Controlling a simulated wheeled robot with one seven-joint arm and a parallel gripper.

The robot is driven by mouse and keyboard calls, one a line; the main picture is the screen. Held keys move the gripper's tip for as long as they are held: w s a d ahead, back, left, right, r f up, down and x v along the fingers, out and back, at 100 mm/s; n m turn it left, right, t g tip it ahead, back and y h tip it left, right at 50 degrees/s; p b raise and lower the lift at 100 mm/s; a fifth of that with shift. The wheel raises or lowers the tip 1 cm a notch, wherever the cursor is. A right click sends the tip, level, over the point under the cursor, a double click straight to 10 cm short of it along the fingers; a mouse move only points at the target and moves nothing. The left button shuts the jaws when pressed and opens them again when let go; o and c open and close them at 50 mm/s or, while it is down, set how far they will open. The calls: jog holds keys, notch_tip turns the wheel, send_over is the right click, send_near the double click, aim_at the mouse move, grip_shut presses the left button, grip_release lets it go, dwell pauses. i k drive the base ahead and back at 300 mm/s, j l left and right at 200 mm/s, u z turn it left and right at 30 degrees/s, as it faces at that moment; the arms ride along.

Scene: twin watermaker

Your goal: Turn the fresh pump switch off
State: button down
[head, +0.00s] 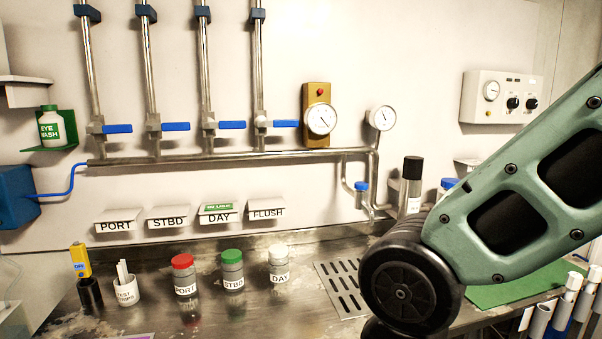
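A white control panel (480,108) is on the wall at the upper right in the head view. It has a round gauge (491,91) on its left and two black rotary knobs, a left knob (513,103) and a right knob (531,103). Small dark labels sit above them, too small to read, so I cannot tell which knob is the fresh pump switch or how it is set. My arm crosses the right side of the picture, below and to the right of the panel. My gripper is not visible.
Bottles with a red cap (182,262), green cap (231,256) and white cap (278,252) stand on the metal counter. A tall black-capped bottle (412,170) stands near my arm.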

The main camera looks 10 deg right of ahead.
aim_at(532, 103)
jog(key=z, duration=1.2)
